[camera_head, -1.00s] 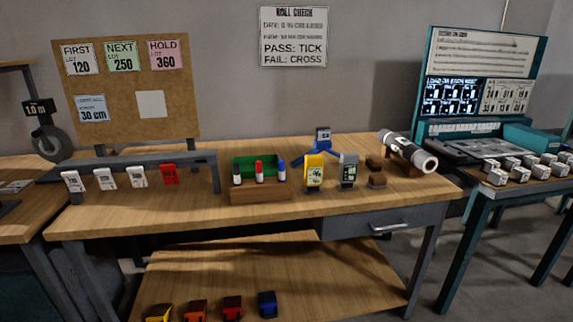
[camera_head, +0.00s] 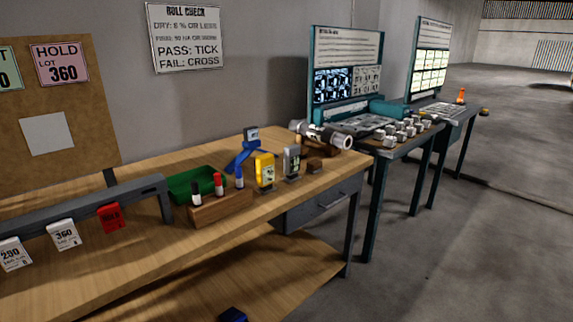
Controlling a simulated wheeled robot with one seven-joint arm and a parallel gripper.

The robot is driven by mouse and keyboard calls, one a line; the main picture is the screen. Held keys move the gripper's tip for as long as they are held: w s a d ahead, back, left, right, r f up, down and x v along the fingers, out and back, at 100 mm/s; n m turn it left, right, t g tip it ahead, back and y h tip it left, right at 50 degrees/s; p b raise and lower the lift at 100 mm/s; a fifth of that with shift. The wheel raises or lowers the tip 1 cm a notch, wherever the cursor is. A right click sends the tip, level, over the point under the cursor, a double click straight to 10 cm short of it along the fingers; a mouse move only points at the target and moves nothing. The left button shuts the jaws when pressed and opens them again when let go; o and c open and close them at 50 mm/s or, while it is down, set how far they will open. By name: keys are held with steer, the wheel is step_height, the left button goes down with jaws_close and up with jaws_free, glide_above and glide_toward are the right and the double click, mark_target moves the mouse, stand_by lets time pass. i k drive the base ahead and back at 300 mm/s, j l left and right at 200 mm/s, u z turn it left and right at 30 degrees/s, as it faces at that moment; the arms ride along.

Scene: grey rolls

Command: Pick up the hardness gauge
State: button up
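Two upright handheld meters stand on the wooden workbench (camera_head: 120,262): a yellow one (camera_head: 265,172) and a grey one with a dark face (camera_head: 291,162) to its right. A blue stand with a small display (camera_head: 250,136) is behind them. The labels are too small to read, so I cannot tell for sure which one is the hardness gauge; the grey meter may be it. My gripper is not in view.
A wooden block with markers (camera_head: 220,207) and a green tray (camera_head: 197,185) are left of the meters. Open floor (camera_head: 450,260) lies at right.

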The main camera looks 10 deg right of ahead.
mark_target(292, 153)
steer(key=z, duration=3.55)
steer(key=u, duration=3.6)
steer(key=i+l+u, duration=0.1)
steer(key=u, duration=0.3)
steer(key=i+l+u, duration=0.1)
steer(key=u, duration=0.3)
steer(key=i+l+u, duration=0.1)
steer(key=u, duration=0.3)
